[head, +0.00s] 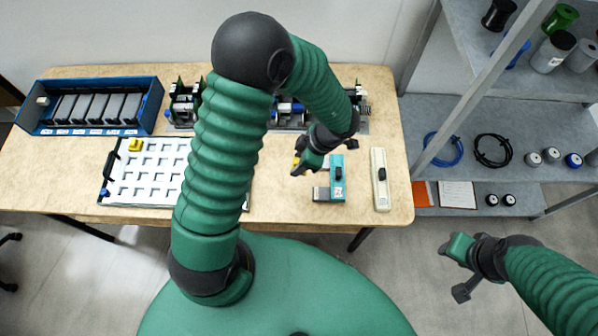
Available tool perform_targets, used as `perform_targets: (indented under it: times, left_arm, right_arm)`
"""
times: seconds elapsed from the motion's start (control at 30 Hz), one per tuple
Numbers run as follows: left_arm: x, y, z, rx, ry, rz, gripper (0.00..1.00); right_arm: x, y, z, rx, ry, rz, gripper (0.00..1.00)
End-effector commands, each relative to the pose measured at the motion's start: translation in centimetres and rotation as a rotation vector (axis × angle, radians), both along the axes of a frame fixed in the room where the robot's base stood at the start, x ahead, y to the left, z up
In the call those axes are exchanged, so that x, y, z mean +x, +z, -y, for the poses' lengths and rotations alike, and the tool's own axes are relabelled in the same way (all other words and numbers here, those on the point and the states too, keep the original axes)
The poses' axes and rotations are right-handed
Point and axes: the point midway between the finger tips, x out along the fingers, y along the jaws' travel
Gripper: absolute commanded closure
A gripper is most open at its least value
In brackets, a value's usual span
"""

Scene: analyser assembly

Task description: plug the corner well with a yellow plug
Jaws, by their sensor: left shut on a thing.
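A white board (150,190) with rows of square wells lies at the left of the table, its right part hidden behind my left arm. One yellow plug (135,145) sits at its far left corner. My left gripper (299,167) is over the right half of the table, shut on a small yellow piece (296,162), likely a plug, mostly hidden by the fingers. It is just left of a teal device (337,177). My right gripper (456,272) is open and empty, beyond the table's right edge, over the floor.
A blue bin (150,118) with several dark modules stands at the back left. Electronic units (185,104) line the table's back, partly hidden by my arm. A cream device (380,180) lies near the right edge. Grey shelves (470,120) with spools and cables stand at right.

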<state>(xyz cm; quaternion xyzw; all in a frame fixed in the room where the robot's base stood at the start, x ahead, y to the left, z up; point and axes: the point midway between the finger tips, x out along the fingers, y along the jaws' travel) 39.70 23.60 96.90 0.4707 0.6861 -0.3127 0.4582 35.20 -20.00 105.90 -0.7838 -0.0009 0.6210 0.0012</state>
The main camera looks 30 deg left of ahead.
Motion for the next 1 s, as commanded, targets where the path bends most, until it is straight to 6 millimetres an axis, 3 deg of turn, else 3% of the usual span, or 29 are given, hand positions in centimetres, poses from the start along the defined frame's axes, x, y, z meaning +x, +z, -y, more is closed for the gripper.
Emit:
perform_targets:
  times: [0.1, 0.23, 1.0]
  left_arm:
    - [0.0, 2.4, -0.1, 0.001, 0.002, 0.0, 0.99]
    - [0.0, 3.5, 0.0, 0.001, 0.001, -0.002, 0.99]
    - [0.0, 3.5, 0.0, 0.0, -0.001, -0.002, 0.99]
  right_arm:
    - [0.0, 0.4, 0.0, 0.0, 0.0, 0.0, 0.64]
    - [0.0, 0.5, 0.0, 0.0, 0.0, 0.0, 0.64]
    - [0.0, 1.8, 0.0, 0.0, 0.0, 0.0, 0.64]
